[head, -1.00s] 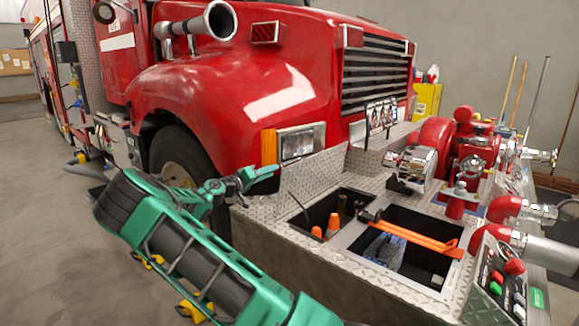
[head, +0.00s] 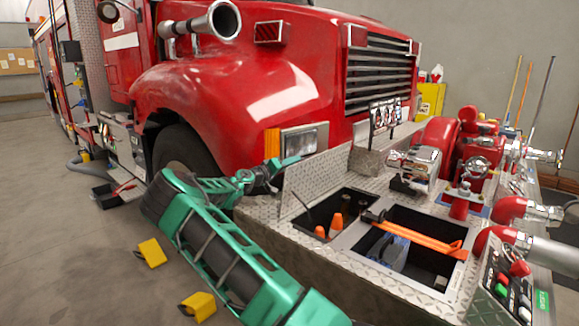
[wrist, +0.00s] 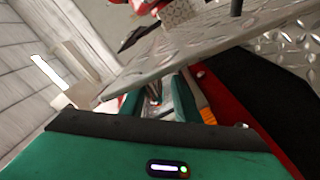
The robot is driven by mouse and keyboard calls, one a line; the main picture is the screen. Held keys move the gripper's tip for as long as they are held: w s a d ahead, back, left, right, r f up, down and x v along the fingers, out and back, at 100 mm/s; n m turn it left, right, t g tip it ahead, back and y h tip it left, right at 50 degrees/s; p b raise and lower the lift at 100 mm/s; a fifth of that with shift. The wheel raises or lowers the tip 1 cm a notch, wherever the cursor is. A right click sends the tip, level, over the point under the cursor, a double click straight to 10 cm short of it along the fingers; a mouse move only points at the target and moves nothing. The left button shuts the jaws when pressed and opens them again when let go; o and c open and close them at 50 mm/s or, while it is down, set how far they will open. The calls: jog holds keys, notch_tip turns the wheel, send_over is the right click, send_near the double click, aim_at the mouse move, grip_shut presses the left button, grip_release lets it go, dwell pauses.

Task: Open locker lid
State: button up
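The locker lid (head: 315,178) is a diamond-plate panel. It stands raised at the back left edge of the left bumper compartment (head: 338,215), whose inside shows. My gripper (head: 283,165) is at the lid's outer left side, near its upper edge, partly hidden by the lid in the head view. In the wrist view, the lid (wrist: 205,55) crosses in front of the green fingers of my gripper (wrist: 157,98). The fingers stand apart with a gap between them. Their tips are hidden behind the lid, and I cannot tell whether they touch it.
The compartment holds orange-topped items (head: 320,232). An orange bar (head: 418,238) crosses the open right compartment. The red pump (head: 470,150) and a control panel (head: 508,285) are to the right. The red truck (head: 230,90) stands behind. Yellow blocks (head: 151,252) lie on the floor.

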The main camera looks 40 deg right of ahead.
aim_at(298, 166)
jog(key=shift+c, duration=0.6)
grip_shut()
jog(key=shift+s+f+m, duration=0.2)
jog(key=shift+s+m, duration=0.2)
jog(key=shift+s, duration=0.5)
jog(key=shift+s+f+m, duration=0.15)
jog(key=shift+s+m, duration=0.25)
jog(key=shift+s, duration=0.5)
jog(key=shift+o, duration=0.6)
grip_release()
jog(key=shift+w+f, duration=0.1)
jog(key=shift+d, duration=0.1)
jog(key=shift+r, duration=0.25)
